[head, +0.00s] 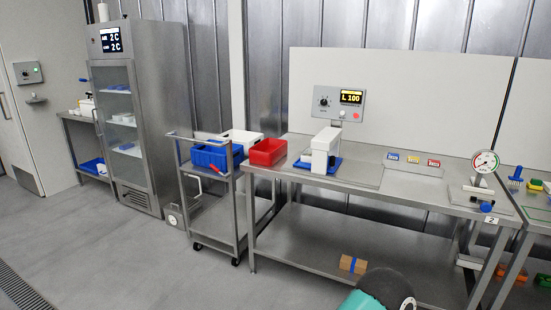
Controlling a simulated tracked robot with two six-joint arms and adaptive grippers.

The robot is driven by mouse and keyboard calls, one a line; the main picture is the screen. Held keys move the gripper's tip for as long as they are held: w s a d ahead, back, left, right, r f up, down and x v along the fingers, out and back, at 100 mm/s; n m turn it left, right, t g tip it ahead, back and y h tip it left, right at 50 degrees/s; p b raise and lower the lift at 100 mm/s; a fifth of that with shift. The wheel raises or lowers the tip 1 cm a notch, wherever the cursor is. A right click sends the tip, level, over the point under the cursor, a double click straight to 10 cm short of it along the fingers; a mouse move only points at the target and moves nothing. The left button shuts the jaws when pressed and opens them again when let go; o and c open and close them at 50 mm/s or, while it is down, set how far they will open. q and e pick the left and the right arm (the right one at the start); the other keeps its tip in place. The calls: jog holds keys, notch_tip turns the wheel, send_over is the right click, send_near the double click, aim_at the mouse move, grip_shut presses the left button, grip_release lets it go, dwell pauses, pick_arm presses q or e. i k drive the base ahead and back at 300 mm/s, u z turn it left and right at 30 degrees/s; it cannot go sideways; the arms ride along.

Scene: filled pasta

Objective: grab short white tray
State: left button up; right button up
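A white tray (241,137) is at the top of the metal cart, behind the blue bin and left of the red bin. Its lower front part is hidden by these bins. Its height is hard to judge from here. Other small white items, too small to identify, show on the shelves of the glass-door fridge (127,120) and on the side table at the far left. Neither gripper shows in the head view.
The metal cart (240,215) carries a blue bin (215,157). A red bin (267,152) sits at the left end of the steel workbench (345,180). A white machine (324,148) stands on that bench. A cardboard box (353,264) lies on the lower shelf.

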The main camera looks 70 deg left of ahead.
aim_at(305, 155)
jog(key=u, duration=0.35)
jog(key=k, duration=0.2)
jog(key=z, duration=1.55)
jog(key=i, duration=0.1)
jog(key=u, duration=3.25)
jog(key=i, duration=0.95)
jog(key=z, duration=0.2)
jog(key=k, duration=0.75)
jog(key=u, duration=0.2)
jog(key=i, duration=0.7)
jog(key=z, duration=0.05)
